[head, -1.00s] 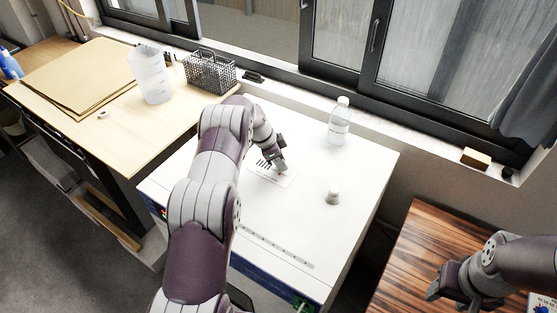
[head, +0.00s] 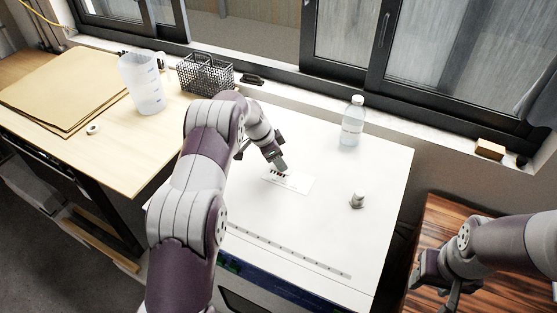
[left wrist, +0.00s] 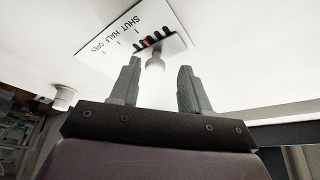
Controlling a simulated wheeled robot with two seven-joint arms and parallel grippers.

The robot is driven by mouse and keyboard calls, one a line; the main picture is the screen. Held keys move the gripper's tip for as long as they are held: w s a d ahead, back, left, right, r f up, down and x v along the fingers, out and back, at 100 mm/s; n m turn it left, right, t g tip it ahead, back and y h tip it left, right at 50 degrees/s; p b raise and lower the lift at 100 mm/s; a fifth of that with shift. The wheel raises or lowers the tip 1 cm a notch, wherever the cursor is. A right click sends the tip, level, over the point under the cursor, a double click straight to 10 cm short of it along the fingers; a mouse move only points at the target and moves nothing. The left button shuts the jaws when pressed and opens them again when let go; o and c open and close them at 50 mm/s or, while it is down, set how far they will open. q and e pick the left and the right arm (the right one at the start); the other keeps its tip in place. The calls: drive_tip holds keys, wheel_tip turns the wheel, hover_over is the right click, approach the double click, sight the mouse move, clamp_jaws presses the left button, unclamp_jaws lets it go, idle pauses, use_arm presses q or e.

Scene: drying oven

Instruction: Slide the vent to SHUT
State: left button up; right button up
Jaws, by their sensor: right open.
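The vent plate (head: 297,184) is a white label with dark slots on top of the white oven (head: 330,235). In the left wrist view the plate (left wrist: 118,40) reads SHUT, HALF, OPEN, and a little red shows among the slots. My right gripper (head: 436,285) is open over the wooden table, away from the oven.
A clear bottle (head: 352,121) and a grey-white round knob (head: 357,200) stand on the oven top. A measuring jug (head: 142,85), a black wire basket (head: 205,76) and brown folders (head: 62,90) are on the left desk. A dark wooden table (head: 425,235) is at right.

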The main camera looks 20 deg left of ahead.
use_arm(q)
drive_tip(key=shift+s+a+f, duration=0.1)
drive_tip(key=shift+a+f, duration=0.05)
drive_tip(key=b+v, duration=0.1)
drive_tip(key=v, duration=1.1)
drive_tip(key=shift+a+r, duration=0.2)
drive_tip(key=shift+r, duration=0.15)
